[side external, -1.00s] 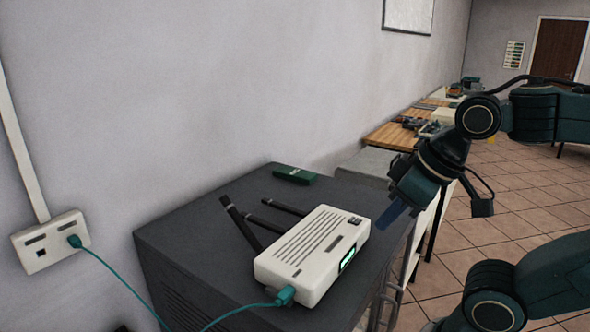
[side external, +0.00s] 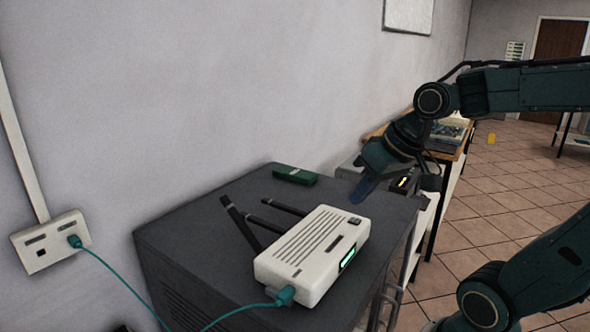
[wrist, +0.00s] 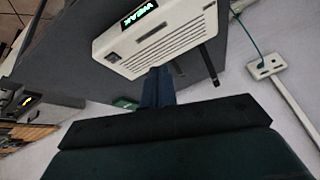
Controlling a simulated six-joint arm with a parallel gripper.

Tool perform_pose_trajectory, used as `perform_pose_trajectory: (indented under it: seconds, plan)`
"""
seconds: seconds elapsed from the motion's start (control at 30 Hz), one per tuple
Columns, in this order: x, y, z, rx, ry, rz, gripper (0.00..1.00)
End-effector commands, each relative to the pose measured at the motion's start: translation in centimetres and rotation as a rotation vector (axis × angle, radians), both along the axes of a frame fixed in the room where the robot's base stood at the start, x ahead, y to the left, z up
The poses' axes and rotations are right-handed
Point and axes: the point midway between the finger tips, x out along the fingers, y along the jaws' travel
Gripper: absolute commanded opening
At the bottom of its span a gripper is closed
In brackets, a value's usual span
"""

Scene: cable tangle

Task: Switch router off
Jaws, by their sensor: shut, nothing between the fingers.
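The white router (side external: 300,262) lies on top of a dark grey cabinet (side external: 215,215), its vented face up. A small dark switch (side external: 355,221) sits at the router's far right corner. A lit green display is on its front side; in the wrist view it reads "WEAK" (wrist: 138,14). My gripper (side external: 359,193) is shut and empty. Its blue fingers point down beyond the switch corner, apparently apart from the router. The fingers also show in the wrist view (wrist: 155,78).
Black antennas (side external: 240,222) stick out from the router's left side. A teal cable (side external: 250,308) runs from the router to a wall socket (side external: 50,242). A green box (side external: 295,175) lies at the cabinet's back edge, near the wall. Benches with equipment stand behind my gripper.

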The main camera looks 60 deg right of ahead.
Motion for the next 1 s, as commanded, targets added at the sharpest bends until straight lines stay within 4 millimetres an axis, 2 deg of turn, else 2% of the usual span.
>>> perform_pose_trajectory:
  seconds: [0.4, 0.7, 1.0]
  plan:
    - [3.0, -5.2, -0.1, 0.135, -0.045, -0.173, 0.0]
    - [4.0, -8.9, -0.2, 0.224, -0.091, -0.276, 0.0]
    - [4.2, -10.2, -0.2, 0.256, -0.112, -0.31, 0.0]
